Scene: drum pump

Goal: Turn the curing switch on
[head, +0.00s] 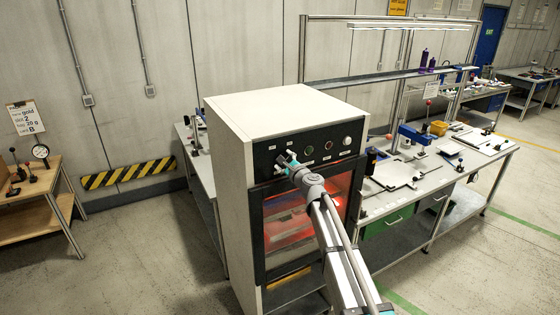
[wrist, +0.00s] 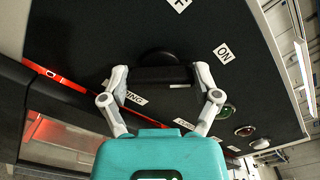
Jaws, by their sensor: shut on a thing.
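The curing switch is a black rotary knob (wrist: 158,74) with a bar handle, on the dark control panel (wrist: 90,45) of the oven cabinet. In the wrist view my gripper (wrist: 160,76) has a fingertip at each end of the bar and is shut on it. An ON label (wrist: 224,53) lies to the upper right of the knob. Another label (wrist: 179,4), cut off by the top edge, shows only an F. A label ending in "ING" (wrist: 130,97) is partly hidden by a finger. In the head view my gripper (head: 284,160) is at the panel's left part and hides the knob.
A green light (wrist: 226,111), a red button (wrist: 244,130) and a white round part sit along the panel. The oven window (head: 285,215) below glows red.

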